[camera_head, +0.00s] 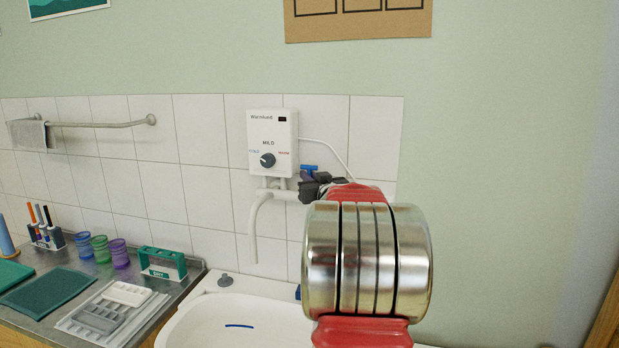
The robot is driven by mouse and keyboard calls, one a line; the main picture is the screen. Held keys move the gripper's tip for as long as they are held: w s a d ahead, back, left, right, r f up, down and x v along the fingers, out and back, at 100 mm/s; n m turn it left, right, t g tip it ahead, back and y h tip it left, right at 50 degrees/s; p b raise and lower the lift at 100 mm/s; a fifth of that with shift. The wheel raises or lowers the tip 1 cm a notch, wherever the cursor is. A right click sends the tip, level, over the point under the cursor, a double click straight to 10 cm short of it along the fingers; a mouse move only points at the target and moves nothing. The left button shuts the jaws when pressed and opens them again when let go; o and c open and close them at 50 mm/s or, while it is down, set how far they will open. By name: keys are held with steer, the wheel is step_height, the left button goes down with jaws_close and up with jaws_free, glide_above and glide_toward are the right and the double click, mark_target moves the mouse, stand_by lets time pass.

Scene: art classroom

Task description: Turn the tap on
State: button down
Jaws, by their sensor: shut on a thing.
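The tap is a white spout (254,222) that curves down from a pipe under a white water heater (272,138) on the tiled wall. A blue tap handle (310,168) shows at the right end of the pipe. My black gripper (309,184) is at this handle, shut on it, with part of the handle visible above the jaws. My arm hides the fingertips' far side and the wall behind. No water shows below the spout. The heater's dark dial (267,160) sits below the word MILD.
A white sink (205,311) lies below, with a blue strip (239,325) in it. The counter (62,318) at left holds cups (101,249), a green box (163,264) and trays. A towel rail (105,124) is on the left wall.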

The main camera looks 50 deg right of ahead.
stand_by(0.3)
steer(key=shift+s+a+f, duration=0.15)
steer(key=shift+s+a, duration=0.05)
steer(key=shift+a, duration=0.4)
steer(key=shift+s+a+f, duration=0.15)
steer(key=shift+a, duration=0.4)
steer(key=c, duration=1.9)
jaws_free()
steer(key=shift+o, duration=0.3)
steer(key=shift+r, duration=0.1)
steer(key=v, duration=1.3)
steer(key=shift+s, duration=0.35)
